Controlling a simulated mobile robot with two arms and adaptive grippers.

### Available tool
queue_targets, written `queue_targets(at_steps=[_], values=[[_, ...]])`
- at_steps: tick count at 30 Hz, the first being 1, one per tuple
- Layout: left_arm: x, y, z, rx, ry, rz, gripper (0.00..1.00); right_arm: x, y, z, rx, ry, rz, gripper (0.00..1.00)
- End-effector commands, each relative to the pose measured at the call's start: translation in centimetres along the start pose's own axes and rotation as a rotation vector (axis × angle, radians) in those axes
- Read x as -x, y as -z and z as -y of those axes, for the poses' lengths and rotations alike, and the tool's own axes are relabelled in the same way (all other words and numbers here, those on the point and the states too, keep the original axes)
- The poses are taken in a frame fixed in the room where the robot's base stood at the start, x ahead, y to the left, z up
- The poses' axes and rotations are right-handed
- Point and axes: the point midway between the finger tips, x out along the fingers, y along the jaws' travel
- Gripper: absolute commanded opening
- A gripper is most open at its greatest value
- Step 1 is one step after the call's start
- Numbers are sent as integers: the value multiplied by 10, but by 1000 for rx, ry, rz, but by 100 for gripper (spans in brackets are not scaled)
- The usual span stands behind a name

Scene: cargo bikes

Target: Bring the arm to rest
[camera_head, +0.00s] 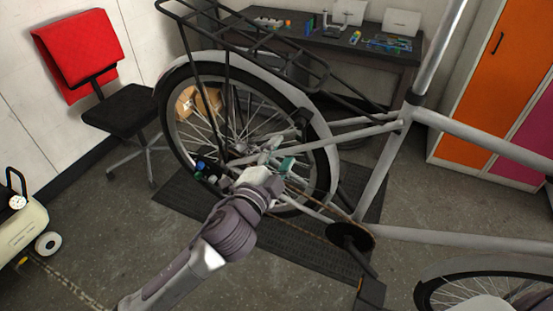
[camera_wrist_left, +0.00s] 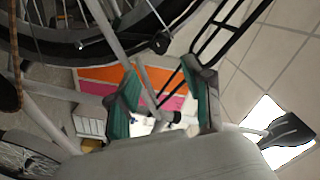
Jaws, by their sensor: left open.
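My left arm (camera_head: 225,235) comes in from the bottom left in the head view. Its gripper (camera_head: 270,160) is in front of the bike's rear wheel (camera_head: 183,112), near the hub. In the left wrist view the two green-padded fingers of the gripper (camera_wrist_left: 160,105) stand apart. A grey frame tube shows between and beyond them; I cannot tell whether either finger touches it. The silver bike frame (camera_head: 385,165) stands over a dark mat (camera_head: 290,245). My right gripper is not in view.
A red and black chair (camera_head: 120,108) stands at the left. A workbench (camera_head: 345,42) with small tools is behind the bike. Orange and magenta lockers (camera_head: 495,75) stand at the right. A compressor (camera_head: 20,228) is at the left edge.

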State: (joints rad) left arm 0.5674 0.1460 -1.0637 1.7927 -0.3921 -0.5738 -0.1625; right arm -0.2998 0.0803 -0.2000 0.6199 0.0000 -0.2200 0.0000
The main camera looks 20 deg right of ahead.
Motion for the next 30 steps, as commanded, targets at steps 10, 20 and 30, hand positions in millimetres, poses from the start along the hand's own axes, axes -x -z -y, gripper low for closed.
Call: queue_targets(at_steps=[10, 20, 30], values=[[20, 0, 0, 0, 0, 1, 51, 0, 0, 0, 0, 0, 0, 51], [20, 0, 0, 0, 0, 0, 51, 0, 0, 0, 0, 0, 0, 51], [17, -114, -71, 183, -96, 227, 51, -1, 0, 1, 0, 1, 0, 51]])
